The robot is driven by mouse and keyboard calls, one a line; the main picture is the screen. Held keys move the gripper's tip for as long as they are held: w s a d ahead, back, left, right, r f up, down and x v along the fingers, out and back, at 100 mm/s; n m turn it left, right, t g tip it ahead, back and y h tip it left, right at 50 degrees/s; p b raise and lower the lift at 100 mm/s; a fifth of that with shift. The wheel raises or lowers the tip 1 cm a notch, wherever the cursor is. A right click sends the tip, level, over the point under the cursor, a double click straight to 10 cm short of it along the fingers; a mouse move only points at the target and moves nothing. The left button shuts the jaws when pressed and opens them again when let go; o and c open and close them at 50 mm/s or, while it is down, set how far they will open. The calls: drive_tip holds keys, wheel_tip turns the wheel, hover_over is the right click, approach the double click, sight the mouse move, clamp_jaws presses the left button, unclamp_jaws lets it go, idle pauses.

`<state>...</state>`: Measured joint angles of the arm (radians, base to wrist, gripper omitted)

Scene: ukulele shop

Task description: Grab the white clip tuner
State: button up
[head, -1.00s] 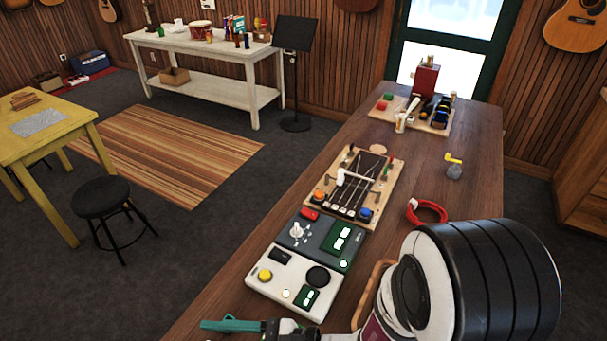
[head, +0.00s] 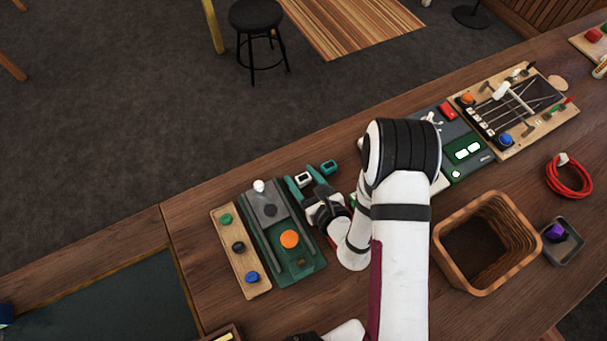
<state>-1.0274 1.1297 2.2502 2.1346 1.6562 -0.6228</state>
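The white clip tuner (head: 303,179) is a small pale block with a dark face on the wooden bench. My gripper (head: 301,176) has two teal fingers, spread apart, with the white tuner between their tips. I cannot tell whether either finger touches it. A similar teal clip tuner (head: 328,167) lies just right of the right finger. My arm covers part of the bench to the right.
A green and grey board with an orange knob (head: 289,239) lies close left of my gripper, beside a wooden strip with coloured knobs (head: 240,250). A wooden basket (head: 487,242), a red cable coil (head: 568,177) and a grey tray (head: 562,243) stand right of my arm.

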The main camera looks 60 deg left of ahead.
clamp_jaws()
drive_tip(key=shift+r, duration=0.1)
